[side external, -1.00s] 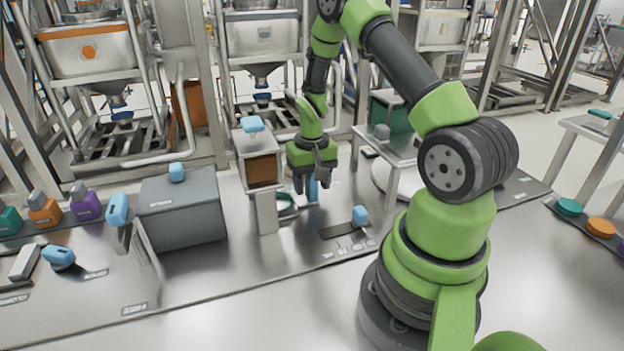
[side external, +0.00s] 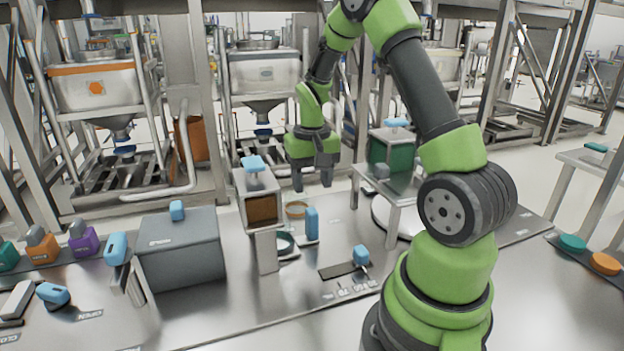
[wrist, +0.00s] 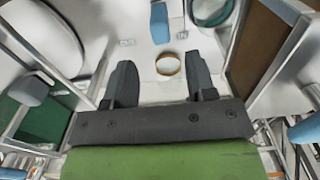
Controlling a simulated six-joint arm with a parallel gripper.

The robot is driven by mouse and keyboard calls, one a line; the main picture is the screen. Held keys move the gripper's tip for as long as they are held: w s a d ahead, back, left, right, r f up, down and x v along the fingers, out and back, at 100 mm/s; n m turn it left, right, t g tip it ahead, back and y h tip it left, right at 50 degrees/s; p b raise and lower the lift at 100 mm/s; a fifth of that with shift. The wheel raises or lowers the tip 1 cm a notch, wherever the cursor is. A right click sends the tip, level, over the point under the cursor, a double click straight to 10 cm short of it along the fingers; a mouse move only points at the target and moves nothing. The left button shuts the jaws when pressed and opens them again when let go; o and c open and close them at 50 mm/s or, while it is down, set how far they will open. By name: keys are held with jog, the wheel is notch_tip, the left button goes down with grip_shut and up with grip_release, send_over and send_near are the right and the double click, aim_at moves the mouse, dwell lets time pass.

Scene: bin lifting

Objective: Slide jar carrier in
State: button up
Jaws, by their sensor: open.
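My gripper (side external: 312,186) is open and empty, pointing down above the bench. The wrist view shows the blue handle (wrist: 160,22) and the teal ring (wrist: 212,9) beyond the fingertips. The gripper is apart from the handle, above and behind it. Part of the ring is hidden by the box's post.
A brown-fronted box (side external: 262,208) on a post stands left of the gripper; a small table with a green box (side external: 391,150) stands right. An orange-brown ring (side external: 296,209) lies below the gripper. A grey bin (side external: 180,250) and a blue knob (side external: 361,255) are nearby.

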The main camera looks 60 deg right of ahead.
jog(key=shift+s+d, duration=0.1)
jog(key=shift+d, duration=0.05)
jog(key=c, duration=0.4)
jog(key=d+m, duration=0.1)
jog(key=m, duration=0.1)
jog(key=s+d+m, duration=0.1)
jog(key=m, duration=0.1)
jog(key=s+d+r+m+y, duration=0.1)
jog(key=m, duration=0.1)
jog(key=shift+s, duration=0.2)
grip_shut()
jog(key=s+d+r+m+t+y, duration=0.25)
jog(key=s+d+m, duration=0.25)
jog(key=m, duration=0.7)
jog(key=w+a+f, duration=0.5)
jog(key=w+f, duration=0.1)
jog(key=f, duration=0.2)
jog(key=shift+a+f+t, duration=0.2)
jog(key=shift+f+t, duration=0.15)
